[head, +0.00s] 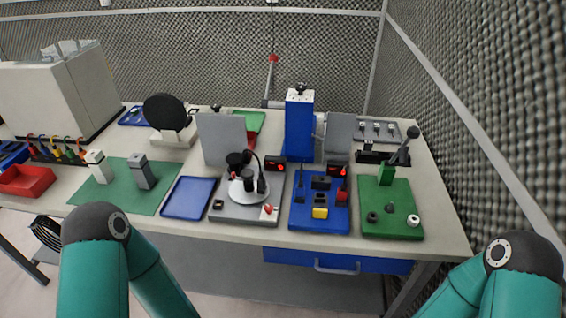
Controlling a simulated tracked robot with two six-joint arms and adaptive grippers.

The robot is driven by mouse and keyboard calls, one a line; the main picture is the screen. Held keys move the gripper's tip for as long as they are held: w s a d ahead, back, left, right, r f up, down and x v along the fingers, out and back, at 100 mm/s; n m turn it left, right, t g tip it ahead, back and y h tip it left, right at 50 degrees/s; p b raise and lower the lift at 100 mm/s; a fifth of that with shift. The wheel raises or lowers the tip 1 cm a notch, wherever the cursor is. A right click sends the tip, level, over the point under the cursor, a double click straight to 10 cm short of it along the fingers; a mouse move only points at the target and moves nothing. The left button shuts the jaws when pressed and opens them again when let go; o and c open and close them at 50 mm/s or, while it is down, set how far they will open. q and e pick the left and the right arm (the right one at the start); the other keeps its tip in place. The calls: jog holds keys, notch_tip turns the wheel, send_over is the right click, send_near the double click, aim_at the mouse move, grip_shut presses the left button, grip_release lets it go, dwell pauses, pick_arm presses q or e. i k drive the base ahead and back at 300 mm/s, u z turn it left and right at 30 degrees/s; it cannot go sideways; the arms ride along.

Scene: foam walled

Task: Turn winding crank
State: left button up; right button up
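No part is clearly readable as the winding crank at this size. A dark angled lever (404,147) rises above a green block (386,174) at the back of the green board (376,229) on the right; it may be the crank. A grey board (238,215) left of centre carries a white round disc (237,196) with black parts and a small red-and-white piece (269,212). Only my teal arm links show at the lower left and lower right. Both grippers are out of view, so nothing is seen in contact with the boards.
A blue board (320,222) with small blocks stands between the grey and green boards. Behind are a tall blue machine (299,126) and upright grey panels (222,139). A blue tray (188,198) and green mat (117,195) lie left. The right front table corner is clear.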

aim_at(244, 191)
jog(key=z, duration=0.15)
jog(key=k, duration=0.5)
jog(key=z, duration=0.8)
jog(key=k, duration=1.05)
jog(key=u, duration=0.45)
jog(key=i, duration=1)
